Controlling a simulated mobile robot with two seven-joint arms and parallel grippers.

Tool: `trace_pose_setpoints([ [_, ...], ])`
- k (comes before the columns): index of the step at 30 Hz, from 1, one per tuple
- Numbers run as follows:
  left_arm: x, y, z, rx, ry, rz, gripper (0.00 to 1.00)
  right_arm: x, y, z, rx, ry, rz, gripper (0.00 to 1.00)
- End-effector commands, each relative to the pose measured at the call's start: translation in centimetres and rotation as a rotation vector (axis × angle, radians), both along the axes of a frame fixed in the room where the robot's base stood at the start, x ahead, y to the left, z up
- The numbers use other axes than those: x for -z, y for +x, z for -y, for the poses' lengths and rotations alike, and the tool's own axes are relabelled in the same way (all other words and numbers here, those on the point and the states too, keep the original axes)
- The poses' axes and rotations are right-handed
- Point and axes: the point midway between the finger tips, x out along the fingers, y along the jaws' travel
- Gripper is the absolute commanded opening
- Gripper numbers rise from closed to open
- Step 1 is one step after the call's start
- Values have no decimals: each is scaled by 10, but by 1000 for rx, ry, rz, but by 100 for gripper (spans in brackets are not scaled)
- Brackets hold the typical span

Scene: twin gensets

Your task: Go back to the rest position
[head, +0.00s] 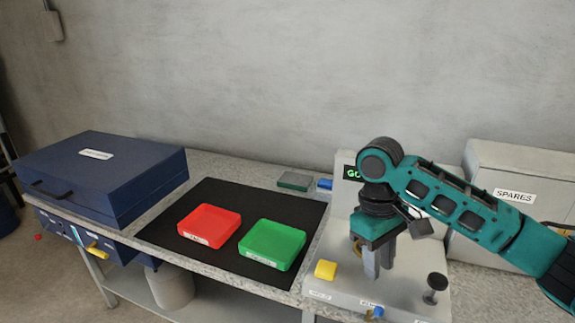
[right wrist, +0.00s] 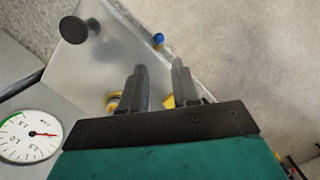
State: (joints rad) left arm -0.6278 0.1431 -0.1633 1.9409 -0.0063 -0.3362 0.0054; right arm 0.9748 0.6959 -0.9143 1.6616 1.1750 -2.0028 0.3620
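My right gripper (head: 378,264) hangs pointing down over the grey test stand (head: 408,303), with its teal arm coming in from the right. In the right wrist view its two fingers (right wrist: 158,72) stand apart with nothing held between them. I cannot tell how high the fingertips are above the stand. My left gripper is not in view.
The stand carries a yellow block (head: 326,269), a black knob (head: 435,288) and a green-lit display (head: 353,172). A red tray (head: 209,225) and a green tray (head: 272,244) sit on a black mat (head: 210,257). A blue case (head: 150,185) stands left; a SPARES cabinet (head: 515,165) right.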

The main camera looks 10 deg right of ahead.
Motion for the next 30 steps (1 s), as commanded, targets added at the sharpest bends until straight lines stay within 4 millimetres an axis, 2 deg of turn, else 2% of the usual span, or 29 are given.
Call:
trace_pose_setpoints([
  [5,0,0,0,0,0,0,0,39,0,-29,-25,92,59,30],
  [9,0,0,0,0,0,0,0,87,-1,-71,-39,237,176,30],
  [12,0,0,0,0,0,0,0,116,-5,-97,-30,338,273,30],
  [18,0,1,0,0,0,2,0,159,-17,-131,26,491,481,30],
  [23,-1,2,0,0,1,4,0,184,-35,-135,91,545,654,30],
  [26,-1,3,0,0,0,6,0,196,-51,-127,131,543,763,30],
  [30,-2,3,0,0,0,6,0,209,-80,-106,168,494,904,30],
])
